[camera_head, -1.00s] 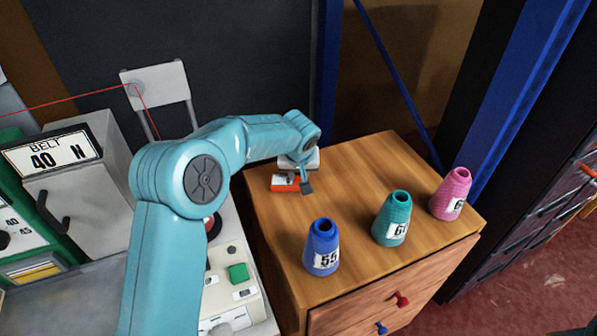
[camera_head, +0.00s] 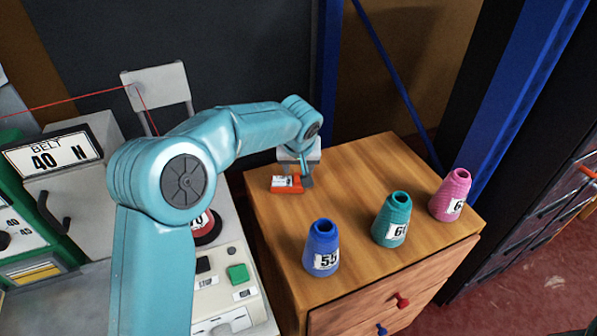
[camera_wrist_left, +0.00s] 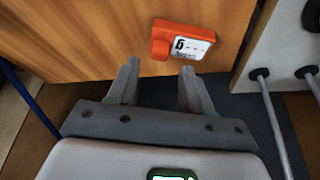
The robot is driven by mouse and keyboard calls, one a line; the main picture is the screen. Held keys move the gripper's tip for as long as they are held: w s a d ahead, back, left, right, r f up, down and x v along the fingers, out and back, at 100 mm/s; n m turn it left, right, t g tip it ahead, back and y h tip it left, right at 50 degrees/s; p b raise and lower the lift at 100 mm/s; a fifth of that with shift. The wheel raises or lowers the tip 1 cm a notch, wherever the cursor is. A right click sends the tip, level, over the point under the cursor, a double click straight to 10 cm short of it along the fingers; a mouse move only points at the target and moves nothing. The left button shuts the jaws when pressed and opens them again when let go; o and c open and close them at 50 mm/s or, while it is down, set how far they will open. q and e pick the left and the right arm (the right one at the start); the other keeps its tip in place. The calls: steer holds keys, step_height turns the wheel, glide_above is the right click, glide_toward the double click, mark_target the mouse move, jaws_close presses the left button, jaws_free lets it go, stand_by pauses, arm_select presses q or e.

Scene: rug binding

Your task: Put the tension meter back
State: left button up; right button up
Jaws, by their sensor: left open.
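The tension meter is probably the small orange device with a white label (camera_head: 287,184), lying on the left back part of the wooden cabinet top. In the left wrist view the orange device (camera_wrist_left: 182,40) lies just beyond the fingertips, with a dark figure on its label. My left gripper (camera_head: 306,178) is at the device's right side in the head view. In the left wrist view its two fingers (camera_wrist_left: 160,75) are apart with nothing between them. Whether a finger touches the device is unclear. My right gripper is not in view.
Blue (camera_head: 322,248), teal (camera_head: 391,220) and pink (camera_head: 451,195) thread cones stand along the front of the wooden cabinet top (camera_head: 370,165). A machine with a "BELT 40 N" sign (camera_head: 52,152) stands at left. The middle of the top is clear.

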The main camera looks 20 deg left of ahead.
arm_select(q)
steer(key=v, duration=0.7)
steer(key=shift+r, duration=0.15)
